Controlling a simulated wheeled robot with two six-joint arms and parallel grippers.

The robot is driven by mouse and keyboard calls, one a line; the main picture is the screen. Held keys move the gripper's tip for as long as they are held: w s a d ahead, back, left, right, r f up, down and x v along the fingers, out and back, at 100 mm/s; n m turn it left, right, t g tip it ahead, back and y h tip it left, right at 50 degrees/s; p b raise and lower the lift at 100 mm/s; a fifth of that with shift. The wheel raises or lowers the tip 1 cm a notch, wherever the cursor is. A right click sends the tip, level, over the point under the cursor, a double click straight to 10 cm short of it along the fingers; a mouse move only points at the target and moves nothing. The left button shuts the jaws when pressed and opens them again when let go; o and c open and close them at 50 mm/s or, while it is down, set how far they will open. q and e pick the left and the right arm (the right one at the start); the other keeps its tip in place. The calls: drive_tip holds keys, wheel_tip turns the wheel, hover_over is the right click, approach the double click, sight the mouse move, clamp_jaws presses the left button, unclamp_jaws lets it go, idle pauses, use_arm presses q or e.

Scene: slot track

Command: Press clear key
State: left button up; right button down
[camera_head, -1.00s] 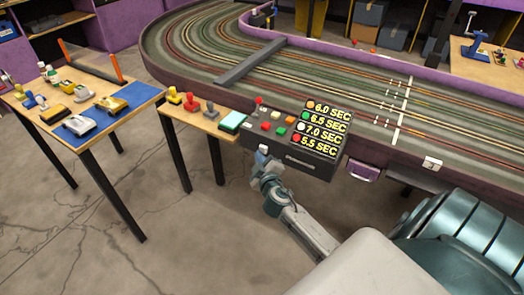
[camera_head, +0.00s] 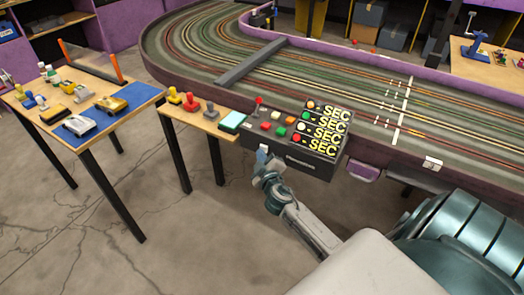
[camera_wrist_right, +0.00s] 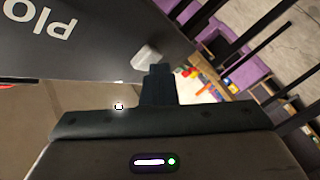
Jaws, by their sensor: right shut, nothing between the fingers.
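The dark control console (camera_head: 262,142) stands at the track's near edge, with small coloured buttons on its sloped top. Its display (camera_head: 324,131) shows several yellow "SEC" rows with no numbers beside them. My right gripper (camera_head: 263,157) is shut and empty at the console's front left corner. In the right wrist view, the shut fingertips (camera_wrist_right: 156,78) are right by a pale block-like key (camera_wrist_right: 147,55) on the dark console panel (camera_wrist_right: 95,50). I cannot tell whether they touch, and no "clear" label is readable. My left gripper is not in view.
A small wooden table (camera_head: 178,114) with coloured stamp-like pieces adjoins the console's left side. A larger table (camera_head: 43,124) with toy cars stands farther left. The slot track (camera_head: 215,98) spreads behind. The floor (camera_head: 190,235) in front is open.

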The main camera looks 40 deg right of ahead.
idle(0.4)
drive_tip(key=shift+s+a, duration=0.35)
drive_tip(key=shift+a, duration=0.5)
drive_tip(key=shift+s+a+b, duration=0.1)
drive_tip(key=shift+s+a, duration=0.25)
drive_tip(key=shift+a, duration=0.4)
drive_tip(key=shift+s+a+b, duration=0.1)
drive_tip(key=shift+s+a, duration=0.2)
drive_tip(key=shift+a, duration=0.5)
drive_tip(key=shift+s+a+b, duration=0.1)
drive_tip(key=shift+s+a, duration=0.25)
drive_tip(key=shift+a, duration=0.4)
